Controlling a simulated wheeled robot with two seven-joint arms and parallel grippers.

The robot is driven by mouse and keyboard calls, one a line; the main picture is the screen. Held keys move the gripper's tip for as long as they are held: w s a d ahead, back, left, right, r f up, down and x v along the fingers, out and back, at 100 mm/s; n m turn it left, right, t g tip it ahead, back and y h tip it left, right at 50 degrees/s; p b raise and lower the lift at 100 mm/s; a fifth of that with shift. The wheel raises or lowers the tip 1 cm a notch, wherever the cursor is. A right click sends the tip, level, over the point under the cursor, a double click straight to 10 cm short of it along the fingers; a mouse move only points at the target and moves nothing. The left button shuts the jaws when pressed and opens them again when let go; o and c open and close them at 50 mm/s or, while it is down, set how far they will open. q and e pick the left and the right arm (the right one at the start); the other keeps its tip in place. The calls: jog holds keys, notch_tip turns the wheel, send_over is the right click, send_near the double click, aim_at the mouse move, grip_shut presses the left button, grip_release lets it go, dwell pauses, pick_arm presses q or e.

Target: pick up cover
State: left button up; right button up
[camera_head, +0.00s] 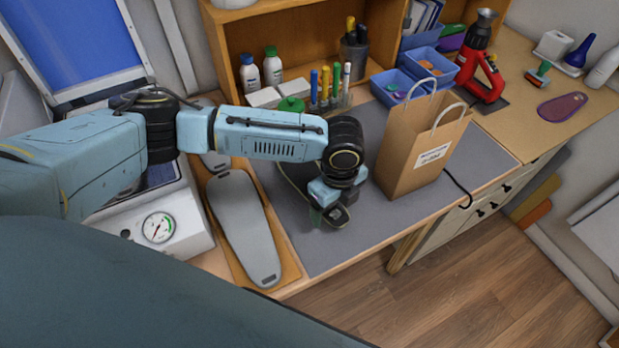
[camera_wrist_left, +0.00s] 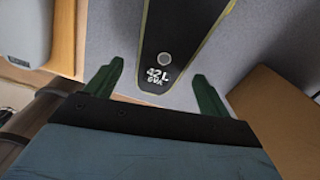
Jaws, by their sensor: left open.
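The dark cover (camera_wrist_left: 180,35), with a pale yellow edge, a round hole and the print "42 L EVA", lies flat on the grey mat. In the head view it is mostly hidden under my left arm and hand. My left gripper (camera_head: 328,215) is just above its near end. In the left wrist view the two green fingers (camera_wrist_left: 155,82) are spread wide, one on each side of the cover's printed end, with nothing between them held. My right gripper is not in view.
A brown paper bag (camera_head: 413,145) stands close right of the gripper. A grey sole-shaped plate (camera_head: 243,222) lies on a wooden board to the left, beside a machine with a gauge (camera_head: 158,228). Bottles and pens stand behind. The mat's front (camera_head: 315,255) is clear.

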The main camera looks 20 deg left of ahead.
pick_arm(q)
jog(key=shift+f, duration=0.15)
jog(key=c, duration=1.1)
jog(key=shift+w+r, duration=0.1)
jog(key=shift+r, duration=0.3)
notch_tip(320, 180, up, 10)
jog(key=shift+f, duration=0.1)
notch_tip(320, 180, up, 3)
jog(key=p, duration=0.3)
jog(key=shift+p, duration=0.35)
